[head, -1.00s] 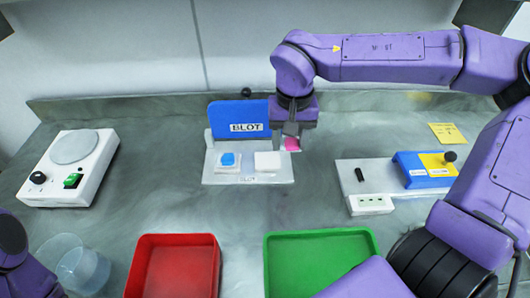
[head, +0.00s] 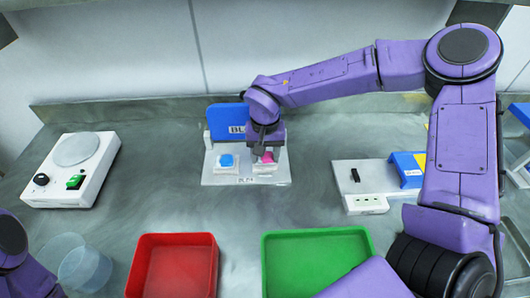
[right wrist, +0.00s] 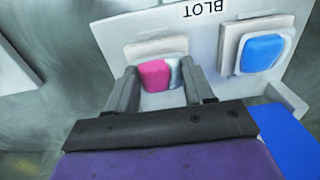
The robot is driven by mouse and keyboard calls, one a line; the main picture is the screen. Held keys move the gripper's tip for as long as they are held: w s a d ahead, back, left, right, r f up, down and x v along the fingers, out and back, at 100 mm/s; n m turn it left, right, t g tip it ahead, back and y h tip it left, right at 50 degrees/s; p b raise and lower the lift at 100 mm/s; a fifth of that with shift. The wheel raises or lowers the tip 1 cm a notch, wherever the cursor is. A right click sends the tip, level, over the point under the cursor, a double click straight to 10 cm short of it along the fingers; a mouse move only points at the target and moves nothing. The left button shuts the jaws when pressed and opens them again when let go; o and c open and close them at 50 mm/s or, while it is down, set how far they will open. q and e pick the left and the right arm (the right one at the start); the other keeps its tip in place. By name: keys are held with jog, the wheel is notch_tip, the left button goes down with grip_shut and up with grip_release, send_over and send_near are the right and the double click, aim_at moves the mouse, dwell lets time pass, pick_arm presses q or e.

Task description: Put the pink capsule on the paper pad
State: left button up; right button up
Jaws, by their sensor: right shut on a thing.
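The pink capsule (head: 267,157) is between the fingers of my right gripper (head: 264,154), over the right white pad of the blot station (head: 245,179). In the right wrist view the pink and pale capsule (right wrist: 155,74) sits between the two fingertips (right wrist: 160,82). The white paper pad (right wrist: 150,49) lies behind and under it; I cannot tell whether the capsule touches it.
A red tray (head: 136,270) and a green tray (head: 267,270) stand at the front. A white scale-like device (head: 88,180) and a clear cup (head: 84,268) are on the left. A grey station with a blue part (head: 406,165) is on the right.

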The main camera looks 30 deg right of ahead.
aim_at(265, 157)
jog(key=o, duration=1)
notch_tip(265, 157, up, 12)
jog(key=shift+r, duration=0.2)
